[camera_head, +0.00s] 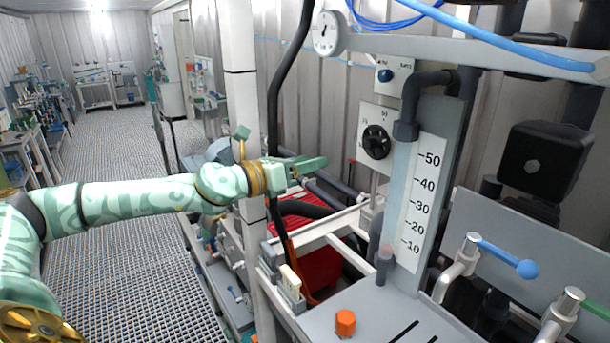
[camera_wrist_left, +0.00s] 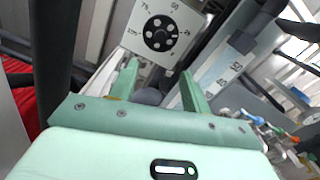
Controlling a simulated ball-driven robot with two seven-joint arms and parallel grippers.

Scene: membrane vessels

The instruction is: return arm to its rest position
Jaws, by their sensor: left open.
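My left arm, pale green with darker patterns, comes in from the left in the head view. Its gripper (camera_head: 318,164) is held in the air left of the black dial knob (camera_head: 376,142) and the graduated column (camera_head: 415,205). In the left wrist view the two green fingers (camera_wrist_left: 160,85) stand apart with nothing between them. Beyond the fingers is the white dial plate with the black knob (camera_wrist_left: 160,33), clear of the gripper as far as I can tell. My right gripper is in neither view.
A white post (camera_head: 245,120) stands close behind my left forearm. An orange hexagonal knob (camera_head: 346,322) sits on the grey bench top. A round gauge (camera_head: 328,33) is above. The grated aisle floor (camera_head: 120,265) is open at left.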

